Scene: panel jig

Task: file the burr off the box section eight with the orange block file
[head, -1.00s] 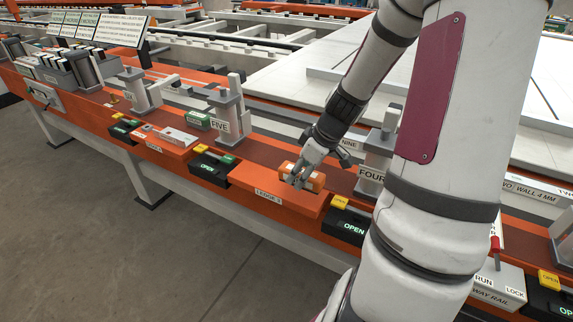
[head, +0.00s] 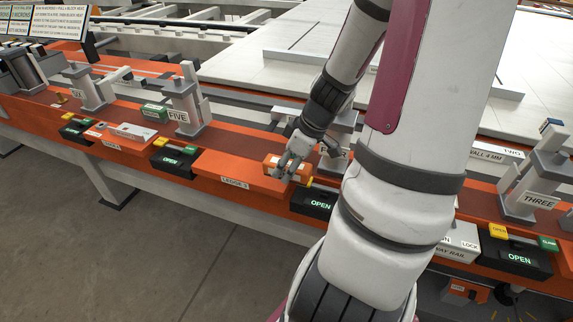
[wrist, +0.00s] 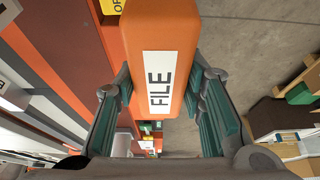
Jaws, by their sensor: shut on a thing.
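The orange block file (wrist: 160,22), with a white FILE label, fills the upper middle of the wrist view. My gripper (wrist: 161,85) is shut on the file, with a grey-green finger pad on each side. In the head view the file (head: 272,160) is partly hidden by my gripper (head: 287,166), over the right end of the orange ledge (head: 225,170). The floor beyond the file in the wrist view suggests it is held up off the ledge. I cannot make out box section eight or its burr in these frames.
Grey clamp stations marked FIVE (head: 182,105) and THREE (head: 535,180) stand along the orange rail. A black box with a green OPEN sign (head: 318,204) sits just right of the ledge. My arm hides part of the rail. Open floor (head: 150,255) lies in front.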

